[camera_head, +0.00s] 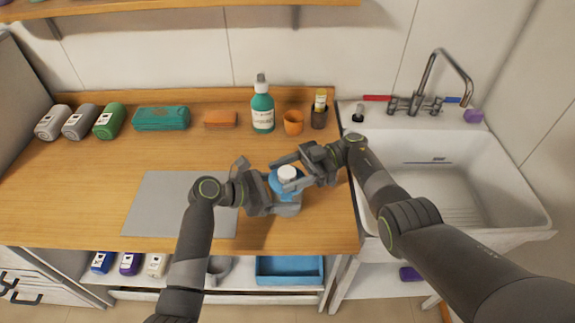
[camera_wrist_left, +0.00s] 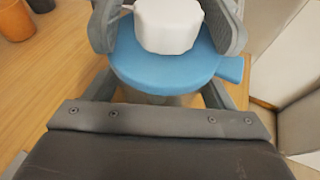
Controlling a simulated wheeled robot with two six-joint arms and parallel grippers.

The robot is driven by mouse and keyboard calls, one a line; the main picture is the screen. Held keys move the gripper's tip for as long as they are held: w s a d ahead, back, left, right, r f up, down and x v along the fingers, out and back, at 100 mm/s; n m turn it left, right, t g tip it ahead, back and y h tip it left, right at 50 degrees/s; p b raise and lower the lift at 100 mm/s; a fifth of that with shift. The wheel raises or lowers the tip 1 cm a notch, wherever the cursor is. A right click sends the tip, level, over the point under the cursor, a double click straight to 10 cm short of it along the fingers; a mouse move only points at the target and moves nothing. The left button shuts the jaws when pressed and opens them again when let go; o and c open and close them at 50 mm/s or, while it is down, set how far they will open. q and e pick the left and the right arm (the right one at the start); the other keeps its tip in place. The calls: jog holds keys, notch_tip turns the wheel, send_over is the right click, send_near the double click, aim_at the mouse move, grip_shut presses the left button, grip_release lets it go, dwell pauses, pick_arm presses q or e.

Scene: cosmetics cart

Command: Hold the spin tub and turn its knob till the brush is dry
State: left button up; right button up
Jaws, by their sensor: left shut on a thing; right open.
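The spin tub (camera_head: 284,190) stands on the wooden counter; it has a blue lid and a white knob (camera_head: 287,174) on top. The blue lid (camera_wrist_left: 165,68) and white knob (camera_wrist_left: 168,25) also show in the left wrist view. My left gripper (camera_head: 280,196) is shut on the tub's body, coming from the left. My right gripper (camera_head: 287,173) is open at the knob, its fingers beside it; I cannot tell whether they touch it. The brush is not visible.
A grey mat (camera_head: 180,205) lies to the left of the tub. The white sink (camera_head: 450,190) is on the right.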

aim_at(288, 171)
notch_tip(288, 171, up, 10)
jog(key=shift+f, duration=0.1)
dwell(0.5)
